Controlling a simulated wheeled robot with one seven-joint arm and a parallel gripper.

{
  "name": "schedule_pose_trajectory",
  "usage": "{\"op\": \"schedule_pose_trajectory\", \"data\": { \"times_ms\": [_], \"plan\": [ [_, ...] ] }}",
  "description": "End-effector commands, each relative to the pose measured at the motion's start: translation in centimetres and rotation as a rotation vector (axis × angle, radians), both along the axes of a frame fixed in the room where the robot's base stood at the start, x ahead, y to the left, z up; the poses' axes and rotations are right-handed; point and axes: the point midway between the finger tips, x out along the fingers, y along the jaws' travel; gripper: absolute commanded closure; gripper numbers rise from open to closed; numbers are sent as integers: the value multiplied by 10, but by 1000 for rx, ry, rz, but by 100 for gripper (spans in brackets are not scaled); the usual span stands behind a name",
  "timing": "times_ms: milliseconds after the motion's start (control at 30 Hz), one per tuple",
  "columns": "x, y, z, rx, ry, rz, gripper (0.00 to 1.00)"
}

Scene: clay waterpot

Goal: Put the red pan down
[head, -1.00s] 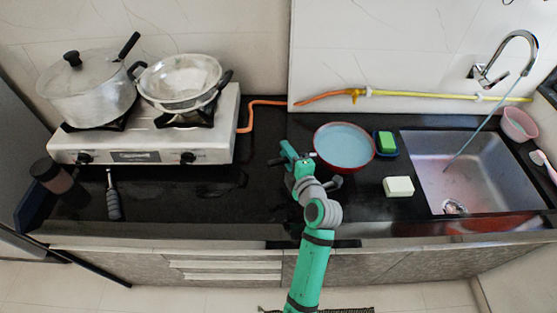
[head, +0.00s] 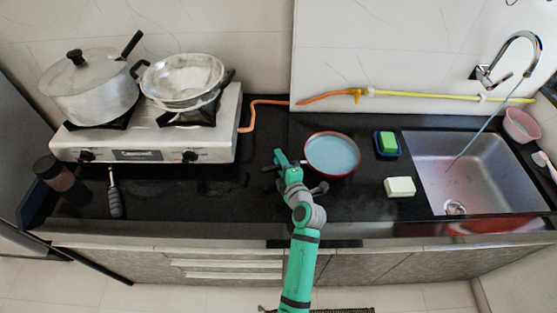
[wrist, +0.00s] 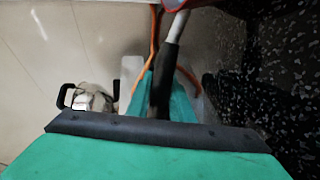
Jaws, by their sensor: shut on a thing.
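The red pan (head: 332,155) has a red rim and a light blue inside. It is in the middle of the head view, over the black counter, just right of my gripper (head: 280,163). In the wrist view, my teal gripper (wrist: 160,95) is shut on the pan's black handle (wrist: 168,68), with a pale metal neck running up to a sliver of red pan at the top edge. Most of the handle is hidden in the head view. I cannot tell whether the pan's underside touches the counter.
A green sponge in a blue dish (head: 377,146) and a pale soap block (head: 400,187) lie right of the pan, before the sink (head: 480,165). A stove (head: 140,143) with pots stands left. An orange hose (head: 262,102) runs behind.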

Motion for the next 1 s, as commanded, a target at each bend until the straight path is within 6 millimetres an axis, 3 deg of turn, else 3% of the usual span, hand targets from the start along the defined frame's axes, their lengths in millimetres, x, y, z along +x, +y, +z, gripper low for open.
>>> {"op": "schedule_pose_trajectory", "data": {
  "times_ms": [200, 233, 300, 700, 1000],
  "plan": [
    [0, 0, -3, 0, -1, 0, 100],
    [0, 0, -5, 2, 2, 0, 78],
    [0, 0, -4, 1, 0, 0, 61],
    [0, -1, 1, 0, -1, 0, 61],
    [-49, -18, 10, 1, 2, -2, 61]
  ]
}}
